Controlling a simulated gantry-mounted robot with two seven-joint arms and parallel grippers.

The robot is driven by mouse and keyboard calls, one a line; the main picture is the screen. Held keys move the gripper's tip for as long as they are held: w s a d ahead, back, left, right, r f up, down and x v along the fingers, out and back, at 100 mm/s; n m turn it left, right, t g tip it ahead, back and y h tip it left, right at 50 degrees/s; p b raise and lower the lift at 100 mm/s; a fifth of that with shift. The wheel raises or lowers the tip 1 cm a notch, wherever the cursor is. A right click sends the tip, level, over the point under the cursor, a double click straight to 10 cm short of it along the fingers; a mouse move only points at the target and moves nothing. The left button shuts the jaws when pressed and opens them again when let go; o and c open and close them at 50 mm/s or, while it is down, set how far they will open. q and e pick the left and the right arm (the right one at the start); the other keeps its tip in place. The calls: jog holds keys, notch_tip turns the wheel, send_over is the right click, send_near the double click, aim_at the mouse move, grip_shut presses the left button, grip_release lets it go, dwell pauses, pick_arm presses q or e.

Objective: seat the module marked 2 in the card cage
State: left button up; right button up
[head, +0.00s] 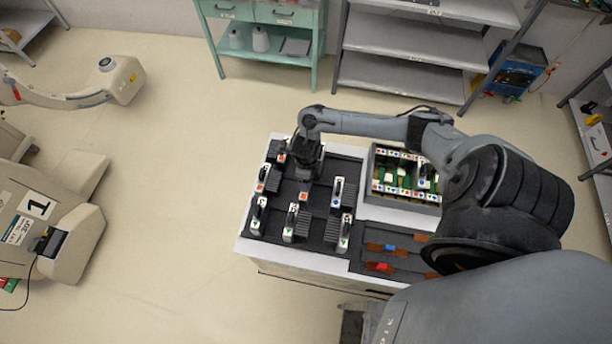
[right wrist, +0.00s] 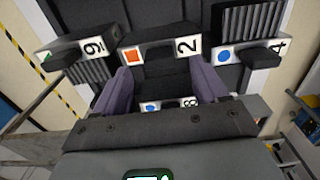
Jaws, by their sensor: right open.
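The module marked 2 (right wrist: 160,52) has a white label with an orange square and a black handle in the right wrist view. My right gripper (head: 305,172) is open above the left part of the cart; its two fingers (right wrist: 163,72) point toward module 2, one near each end of its label. I cannot tell whether they touch it. In the head view I cannot pick out module 2 for certain near the gripper. The card cage (head: 399,203) stands at the cart's back right, with green boards and coloured marks inside. My left gripper is out of view.
Modules marked 9 (right wrist: 92,47) and 4 (right wrist: 247,53) flank module 2; another with a blue dot (right wrist: 152,107) lies between the fingers. Several more modules (head: 296,222) stand in the dark tray. Orange-brown pieces (head: 380,267) lie at the front right. A beige machine (head: 75,240) stands left.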

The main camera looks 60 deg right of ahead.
jog(key=shift+f, duration=2.35)
grip_shut()
